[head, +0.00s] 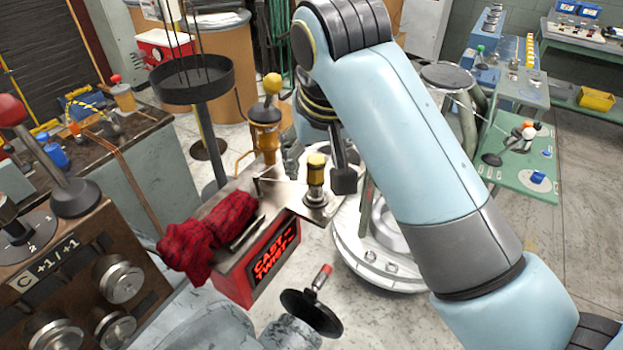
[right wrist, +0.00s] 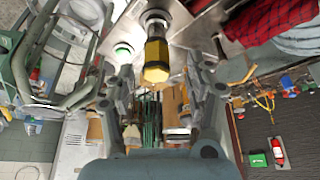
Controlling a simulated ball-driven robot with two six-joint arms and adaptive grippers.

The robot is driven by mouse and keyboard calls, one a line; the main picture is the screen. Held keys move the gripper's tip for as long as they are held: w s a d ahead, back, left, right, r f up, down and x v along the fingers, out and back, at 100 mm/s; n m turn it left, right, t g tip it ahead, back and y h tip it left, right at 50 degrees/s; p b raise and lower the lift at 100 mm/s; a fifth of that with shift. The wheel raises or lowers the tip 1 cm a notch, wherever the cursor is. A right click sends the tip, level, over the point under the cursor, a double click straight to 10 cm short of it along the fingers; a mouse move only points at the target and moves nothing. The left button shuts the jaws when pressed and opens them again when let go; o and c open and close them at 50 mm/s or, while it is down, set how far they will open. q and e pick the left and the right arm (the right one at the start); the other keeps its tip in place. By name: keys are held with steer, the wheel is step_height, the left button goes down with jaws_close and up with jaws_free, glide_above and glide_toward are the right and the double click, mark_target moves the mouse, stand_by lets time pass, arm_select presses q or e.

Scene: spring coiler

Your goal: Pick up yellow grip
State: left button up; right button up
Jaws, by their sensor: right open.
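My right gripper (head: 343,180) hangs just to the right of the grip, pointing down. In the right wrist view the yellow grip (right wrist: 157,58) appears in the middle, just past the open fingers of my right gripper (right wrist: 159,82). The fingers stand to either side, and nothing is held. My left gripper is not in view.
A red checked cloth (head: 205,238) lies over the box's left end. An amber post with a yellow ball (head: 272,84) stands behind the grip. A black dish on a stand (head: 195,82) is at the back left. A black disc with a red-tipped lever (head: 312,308) is in front.

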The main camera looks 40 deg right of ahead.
mark_target(313, 176)
steer(key=shift+x, duration=0.85)
steer(key=x, duration=0.2)
steer(key=p+x, duration=0.1)
steer(key=x, duration=0.1)
steer(key=shift+w+d+f, duration=0.1)
steer(key=shift+d+f, duration=0.1)
steer(key=shift+d, duration=0.05)
steer(key=shift+w+f, duration=0.15)
steer(key=shift+f, duration=0.2)
steer(key=shift+c, duration=0.4)
jaws_close()
